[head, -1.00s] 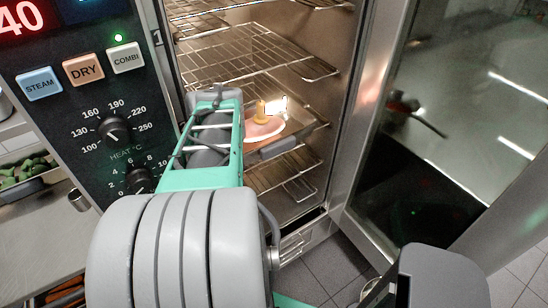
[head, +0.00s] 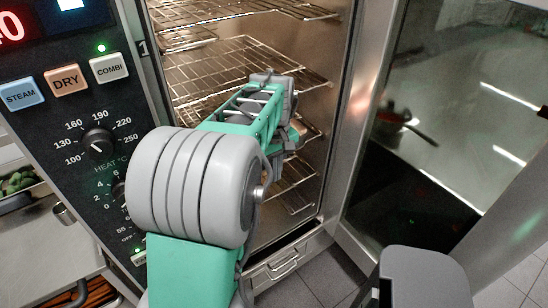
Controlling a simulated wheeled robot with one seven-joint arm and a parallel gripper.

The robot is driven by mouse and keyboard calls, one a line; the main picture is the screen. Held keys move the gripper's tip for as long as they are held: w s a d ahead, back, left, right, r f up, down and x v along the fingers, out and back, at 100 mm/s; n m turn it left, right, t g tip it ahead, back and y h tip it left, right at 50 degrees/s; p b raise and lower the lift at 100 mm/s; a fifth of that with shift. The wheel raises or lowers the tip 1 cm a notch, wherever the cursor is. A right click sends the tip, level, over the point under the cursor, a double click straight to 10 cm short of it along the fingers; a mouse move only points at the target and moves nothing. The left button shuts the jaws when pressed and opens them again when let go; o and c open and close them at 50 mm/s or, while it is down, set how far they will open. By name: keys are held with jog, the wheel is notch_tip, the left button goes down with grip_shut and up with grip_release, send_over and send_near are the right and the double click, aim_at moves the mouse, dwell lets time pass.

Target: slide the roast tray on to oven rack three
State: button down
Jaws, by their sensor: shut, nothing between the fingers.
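The roast tray (head: 311,133) is inside the open oven, with only a small part of its right side showing beyond my arm. A sliver of the pinkish roast (head: 298,126) shows there too. Wire oven racks (head: 245,67) lie above and below the tray's level. Which numbered rack the tray is on, and how far in it sits, I cannot tell. My gripper (head: 288,104) is inside the oven, close to the tray, and its fingers are largely hidden by my own arm. It is shut and empty. Whether it touches the tray is hidden.
The glass oven door (head: 430,130) stands wide open at the right. The control panel (head: 75,110) with knobs and buttons borders the oven's left side. A steel counter (head: 45,230) with a pan of green vegetables (head: 18,184) is at the far left. Tiled floor (head: 320,278) shows below.

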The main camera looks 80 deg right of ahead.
jog(key=shift+w+d+f+p, duration=0.35)
jog(key=shift+w+d+f, duration=0.3)
jog(key=shift+w, duration=0.1)
jog(key=shift+w+d+f+p, duration=0.35)
jog(key=shift+w+d+f, duration=0.15)
jog(key=shift+w+d, duration=0.2)
jog(key=shift+w, duration=0.1)
